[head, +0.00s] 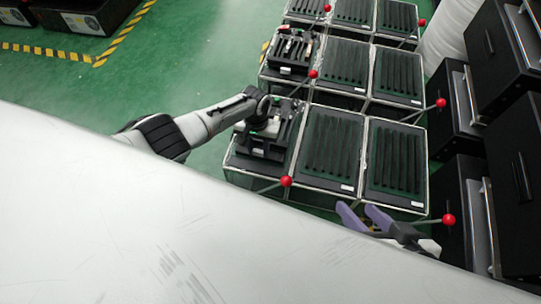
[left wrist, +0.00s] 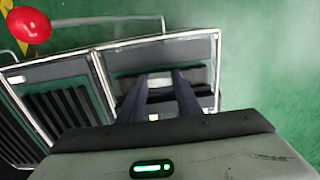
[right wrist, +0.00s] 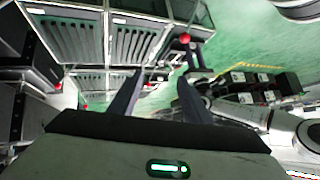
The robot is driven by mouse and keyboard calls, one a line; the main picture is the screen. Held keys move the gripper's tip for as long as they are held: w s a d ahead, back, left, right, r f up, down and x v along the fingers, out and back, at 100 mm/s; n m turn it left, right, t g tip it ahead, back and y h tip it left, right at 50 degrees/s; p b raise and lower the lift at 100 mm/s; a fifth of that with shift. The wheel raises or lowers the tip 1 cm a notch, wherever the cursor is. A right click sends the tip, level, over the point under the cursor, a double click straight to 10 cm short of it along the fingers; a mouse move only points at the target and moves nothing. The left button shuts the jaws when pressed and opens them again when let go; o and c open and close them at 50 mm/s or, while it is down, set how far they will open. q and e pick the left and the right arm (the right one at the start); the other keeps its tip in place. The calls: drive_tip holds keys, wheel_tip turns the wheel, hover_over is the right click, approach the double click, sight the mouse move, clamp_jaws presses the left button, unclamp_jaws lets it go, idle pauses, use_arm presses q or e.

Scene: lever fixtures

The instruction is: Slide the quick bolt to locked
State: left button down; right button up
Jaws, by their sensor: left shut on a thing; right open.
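My left gripper (head: 264,128) reaches down over the dark fixture (head: 256,150) on the front left case in the head view.
Ribbed black cases (head: 328,150) stand in rows with thin metal rims. Levers with red knobs (head: 286,181) stick out at their corners, one (head: 449,219) close to my right gripper. Black drawer cabinets (head: 505,50) line the right side.

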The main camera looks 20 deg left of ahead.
sight(259, 150)
use_arm(q)
drive_tip(key=shift+w+a, duration=0.1)
drive_tip(key=shift+w, duration=0.1)
use_arm(e)
drive_tip(key=shift+r, duration=0.25)
use_arm(q)
drive_tip(key=c, duration=1.3)
unclamp_jaws()
use_arm(e)
drive_tip(key=shift+w+f, duration=0.1)
use_arm(q)
drive_tip(key=shift+r, duration=0.1)
drive_tip(key=shift+r+p, duration=0.35)
drive_tip(key=shift+p, duration=0.05)
wheel_tip(259, 150, up, 3)
drive_tip(key=shift+f+p, duration=0.1)
drive_tip(key=shift+p, duration=1.1)
drive_tip(key=shift+r+p, duration=2.25)
drive_tip(key=shift+r, duration=1.1)
use_arm(e)
drive_tip(key=shift+s+d+r+m+t+h, duration=0.15)
drive_tip(key=shift+s+d+m+t+h, duration=0.15)
drive_tip(key=shift+d, duration=0.45)
drive_tip(key=shift+s+d+r+m+t+h, duration=0.1)
drive_tip(key=shift+s+d+h, duration=0.2)
drive_tip(key=shift+d, duration=0.4)
drive_tip(key=shift+s+d+r+m+t+h, duration=0.2)
drive_tip(key=shift+d+h, duration=0.2)
drive_tip(key=shift+d, duration=0.35)
